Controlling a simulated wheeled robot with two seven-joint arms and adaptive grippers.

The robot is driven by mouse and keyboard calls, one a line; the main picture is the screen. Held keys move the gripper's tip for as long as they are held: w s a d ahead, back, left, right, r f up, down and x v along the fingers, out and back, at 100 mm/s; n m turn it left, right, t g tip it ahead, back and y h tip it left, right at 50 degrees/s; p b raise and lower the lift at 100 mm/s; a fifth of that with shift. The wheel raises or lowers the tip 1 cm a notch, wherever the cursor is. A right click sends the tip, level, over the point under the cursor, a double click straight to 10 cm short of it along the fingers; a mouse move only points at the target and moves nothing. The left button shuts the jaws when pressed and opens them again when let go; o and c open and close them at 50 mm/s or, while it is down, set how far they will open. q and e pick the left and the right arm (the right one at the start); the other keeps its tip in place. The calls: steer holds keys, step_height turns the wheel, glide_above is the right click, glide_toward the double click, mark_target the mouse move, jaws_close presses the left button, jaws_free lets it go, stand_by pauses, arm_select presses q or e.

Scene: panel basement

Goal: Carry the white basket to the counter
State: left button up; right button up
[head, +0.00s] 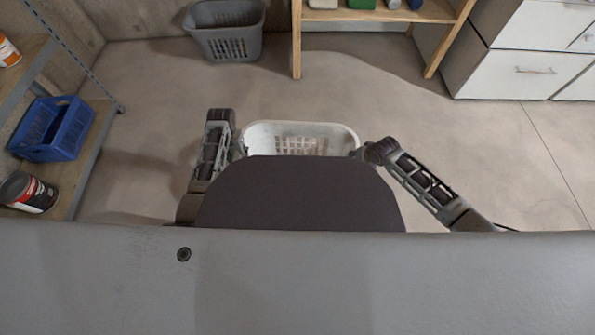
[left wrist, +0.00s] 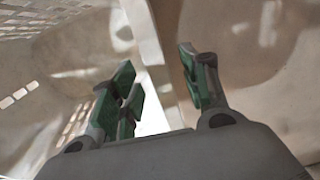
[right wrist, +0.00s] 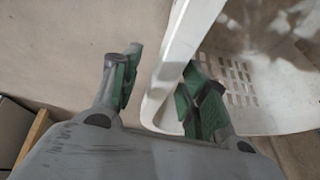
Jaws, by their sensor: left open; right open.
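The white basket (head: 300,127) stands on the floor, close in front of me, with its lower part hidden behind my body. My left gripper (head: 240,150) is at its left end. In the left wrist view the jaws are open, with the edge of the basket's wall (left wrist: 143,35) between the fingers (left wrist: 157,62). My right gripper (head: 361,152) is at the right end. In the right wrist view its open fingers (right wrist: 162,65) stand on either side of the white rim (right wrist: 180,45). No counter top can be made out.
White drawer cabinets (head: 527,72) stand at the back right. A wooden shelf (head: 297,45) and a grey basket (head: 226,42) are at the back. At left, a shelf rack holds a blue crate (head: 50,130) and a paint can (head: 28,192). Floor between is clear.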

arm_select(q)
steer(key=shift+f, duration=0.6)
arm_select(e)
steer(key=shift+w+f, duration=0.2)
steer(key=shift+f, duration=0.35)
arm_select(q)
jaws_close()
arm_select(e)
jaws_close()
